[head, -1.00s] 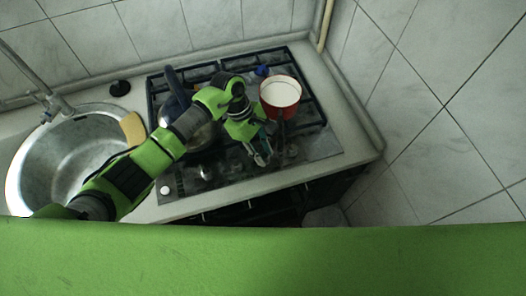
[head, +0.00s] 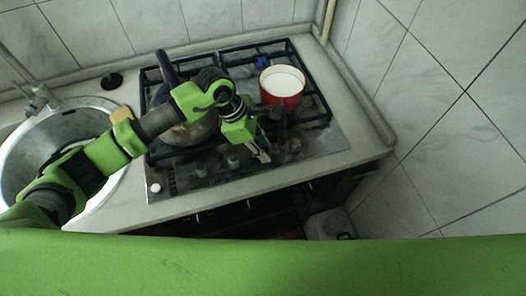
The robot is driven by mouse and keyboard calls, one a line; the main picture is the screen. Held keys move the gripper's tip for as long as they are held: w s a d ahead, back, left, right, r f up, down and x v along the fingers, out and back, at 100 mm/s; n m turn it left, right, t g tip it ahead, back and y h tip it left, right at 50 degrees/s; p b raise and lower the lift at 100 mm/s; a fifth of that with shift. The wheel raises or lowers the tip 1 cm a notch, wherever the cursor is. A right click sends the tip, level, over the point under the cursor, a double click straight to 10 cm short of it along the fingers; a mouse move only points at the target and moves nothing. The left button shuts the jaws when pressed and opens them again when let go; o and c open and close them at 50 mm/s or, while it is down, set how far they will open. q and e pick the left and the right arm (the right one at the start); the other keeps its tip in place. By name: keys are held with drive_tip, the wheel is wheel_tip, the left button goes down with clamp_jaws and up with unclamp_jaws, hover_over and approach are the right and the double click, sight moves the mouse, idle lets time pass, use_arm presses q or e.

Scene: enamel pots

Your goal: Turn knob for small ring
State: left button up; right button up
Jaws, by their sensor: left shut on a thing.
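The stove's control knobs run along the front strip of the gas hob (head: 318,146). A knob (head: 233,161) and another knob (head: 201,169) stand to the left of my left gripper, and a knob (head: 295,145) is to its right. My left gripper (head: 263,154) reaches down at the front strip, between these knobs. It is shut on a knob, which its fingers mostly hide. The exact angle of that knob cannot be told. My right gripper is out of view.
A red pot (head: 282,96) with a white inside stands on the right burner, close behind my gripper. A pan (head: 181,133) with a dark handle is on the left, partly behind my arm. A sink (head: 22,160) and yellow sponge (head: 121,114) are further left.

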use_arm(q)
drive_tip(key=n+t+b, duration=0.1)
drive_tip(key=n, duration=0.1)
drive_tip(key=n+t+b, duration=0.1)
drive_tip(key=n, duration=0.2)
drive_tip(key=shift+s+f+n+b, duration=0.15)
drive_tip(key=shift+n+b, duration=0.15)
drive_tip(key=shift+b, duration=0.1)
drive_tip(key=n+t+y+b, duration=0.1)
drive_tip(key=n+b, duration=0.1)
drive_tip(key=n, duration=0.1)
drive_tip(key=shift+d, duration=0.15)
drive_tip(key=shift+s+n+t+y+b, duration=0.1)
drive_tip(key=shift+n+t+y+b, duration=0.3)
drive_tip(key=shift+n+b, duration=0.65)
drive_tip(key=shift+r+n, duration=0.2)
drive_tip(key=shift+n, duration=0.25)
drive_tip(key=o, duration=1.1)
drive_tip(key=v, duration=1.2)
drive_tip(key=shift+d, duration=0.1)
